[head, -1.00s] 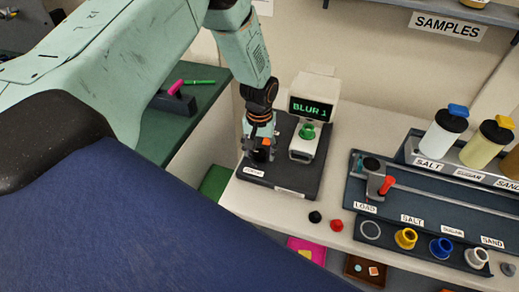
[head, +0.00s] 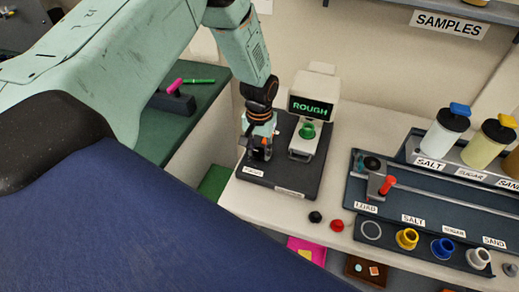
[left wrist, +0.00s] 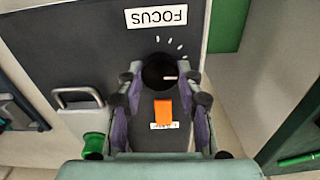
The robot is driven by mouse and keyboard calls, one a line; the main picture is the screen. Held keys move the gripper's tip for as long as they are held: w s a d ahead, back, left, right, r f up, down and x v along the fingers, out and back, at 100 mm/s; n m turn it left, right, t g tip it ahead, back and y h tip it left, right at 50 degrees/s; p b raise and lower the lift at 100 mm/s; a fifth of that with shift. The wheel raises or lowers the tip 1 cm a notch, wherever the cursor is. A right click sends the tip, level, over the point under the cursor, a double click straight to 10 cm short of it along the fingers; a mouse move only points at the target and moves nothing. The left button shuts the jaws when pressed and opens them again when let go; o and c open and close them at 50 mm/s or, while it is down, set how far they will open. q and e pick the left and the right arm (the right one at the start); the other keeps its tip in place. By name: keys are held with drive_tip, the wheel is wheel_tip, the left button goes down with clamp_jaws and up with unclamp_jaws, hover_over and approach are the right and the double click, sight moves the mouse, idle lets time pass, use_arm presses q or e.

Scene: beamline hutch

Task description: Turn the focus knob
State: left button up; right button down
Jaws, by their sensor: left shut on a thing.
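The focus knob (left wrist: 160,72) is a round black knob with a white pointer line, in the left wrist view. It sits by the FOCUS label (left wrist: 156,16), with white tick marks beside it. My left gripper (left wrist: 163,80) is shut on the knob, one finger on each side. In the head view my left gripper (head: 258,150) points down over the dark base (head: 282,178), and hides the knob there. The instrument's screen (head: 311,109) reads ROUGH in green. The right gripper is in neither current view.
A green piece (head: 307,131) sits on the white instrument beside my gripper. A black knob (head: 315,217) and a red knob (head: 336,225) are at the bench's front edge. The sample rail (head: 440,208) and bottles (head: 443,132) stand to the right.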

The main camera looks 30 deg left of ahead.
use_arm(q)
drive_tip(key=shift+m, duration=0.3)
drive_tip(key=o, duration=1.1)
drive_tip(key=shift+s+r, duration=0.1)
drive_tip(key=shift+s, duration=0.1)
drive_tip(key=shift+o, duration=0.2)
drive_tip(key=shift+w, duration=0.1)
drive_tip(key=shift+w, duration=0.1)
